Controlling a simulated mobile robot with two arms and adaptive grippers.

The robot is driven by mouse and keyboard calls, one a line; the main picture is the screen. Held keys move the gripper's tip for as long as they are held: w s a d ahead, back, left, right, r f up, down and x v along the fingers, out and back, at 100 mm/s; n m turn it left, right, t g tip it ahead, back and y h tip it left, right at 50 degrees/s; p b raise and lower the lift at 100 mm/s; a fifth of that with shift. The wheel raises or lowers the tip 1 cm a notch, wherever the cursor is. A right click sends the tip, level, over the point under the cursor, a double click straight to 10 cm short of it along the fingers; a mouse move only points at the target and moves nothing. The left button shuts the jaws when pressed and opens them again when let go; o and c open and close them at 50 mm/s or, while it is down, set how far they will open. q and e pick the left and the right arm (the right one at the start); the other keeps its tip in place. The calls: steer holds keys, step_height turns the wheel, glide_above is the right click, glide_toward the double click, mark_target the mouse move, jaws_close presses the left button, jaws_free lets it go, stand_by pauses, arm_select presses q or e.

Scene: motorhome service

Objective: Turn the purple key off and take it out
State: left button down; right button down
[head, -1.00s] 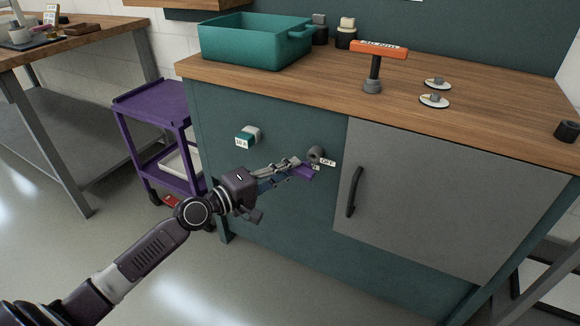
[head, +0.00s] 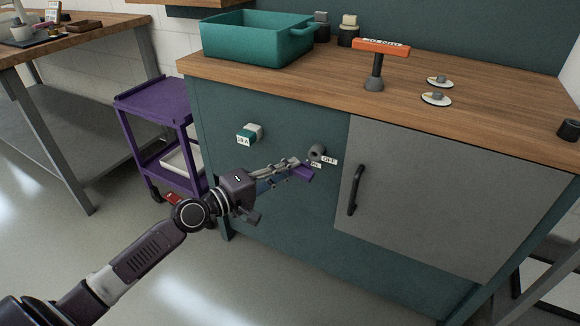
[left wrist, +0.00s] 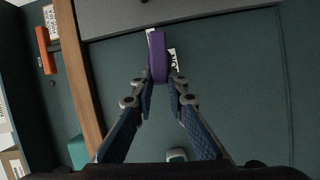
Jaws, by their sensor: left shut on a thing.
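The purple key (head: 303,174) is at the fingertips of my left gripper (head: 294,167), which is shut on it. In the left wrist view the purple key (left wrist: 158,58) lies between the two fingertips. The grey key switch (head: 317,152) is on the green cabinet front, with an ON label (head: 315,165) and an OFF label (head: 329,161) beside it. In the head view the key shows below and left of the switch, with its barrel seemingly clear of the key. The wrist view hides the switch behind the key. My right gripper is out of view.
A grey door with a black handle (head: 355,190) is right of the switch. A green-and-white socket (head: 252,133) is to the left. A purple trolley (head: 160,102) stands left of the cabinet. On the worktop are a teal basin (head: 250,42) and an orange T-handle tool (head: 381,46).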

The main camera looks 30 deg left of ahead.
mark_target(292, 173)
arm_select(q)
steer(key=shift+s, duration=1.15)
steer(key=shift+s+a, duration=0.1)
steer(key=shift+s, duration=0.65)
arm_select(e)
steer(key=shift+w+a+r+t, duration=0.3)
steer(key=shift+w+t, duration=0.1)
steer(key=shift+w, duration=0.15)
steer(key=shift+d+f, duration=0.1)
